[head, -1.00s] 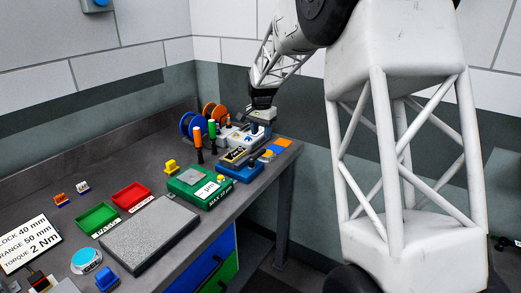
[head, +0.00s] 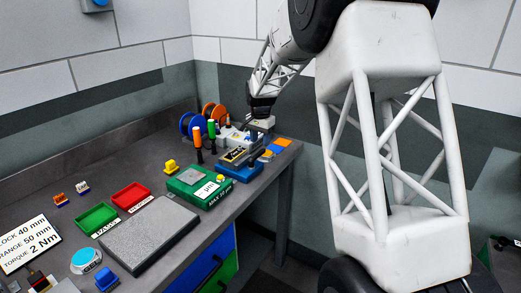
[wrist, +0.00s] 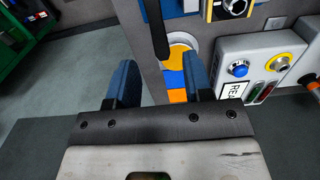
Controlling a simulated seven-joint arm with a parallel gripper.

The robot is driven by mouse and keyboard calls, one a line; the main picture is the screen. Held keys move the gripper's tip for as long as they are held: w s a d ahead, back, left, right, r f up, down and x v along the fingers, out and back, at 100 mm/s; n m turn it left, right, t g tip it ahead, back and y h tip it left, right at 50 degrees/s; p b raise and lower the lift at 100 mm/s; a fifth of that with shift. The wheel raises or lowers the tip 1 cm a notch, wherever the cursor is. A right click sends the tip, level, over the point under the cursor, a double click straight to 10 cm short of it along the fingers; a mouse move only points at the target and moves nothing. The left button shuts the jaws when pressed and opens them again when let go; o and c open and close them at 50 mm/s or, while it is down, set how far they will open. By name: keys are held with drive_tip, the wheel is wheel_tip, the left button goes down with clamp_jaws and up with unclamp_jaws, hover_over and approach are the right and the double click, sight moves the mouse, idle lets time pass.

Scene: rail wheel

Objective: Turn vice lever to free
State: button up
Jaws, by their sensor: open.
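The vice (head: 238,168), with a blue base, a grey top and a yellow label, sits near the right end of the bench in the head view. My gripper (head: 261,124) is beside and above it, with its tips hard to make out. In the wrist view my gripper (wrist: 160,66) is open, its two blue fingers apart and empty. A black bar with a rounded end, seemingly the vice lever (wrist: 156,28), comes down from the top edge. Its end appears between the fingertips in the picture; I cannot tell its depth or any contact.
A grey box (wrist: 262,66) with a blue knob and yellow-ringed button stands right of the fingers. Orange and blue patches (wrist: 175,78) lie beyond the gap. In the head view, a green box (head: 200,187), upright screwdrivers (head: 198,139) and spools (head: 192,125) stand nearby.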

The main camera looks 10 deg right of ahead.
sight(261, 152)
drive_tip(key=shift+f, duration=2.3)
clamp_jaws()
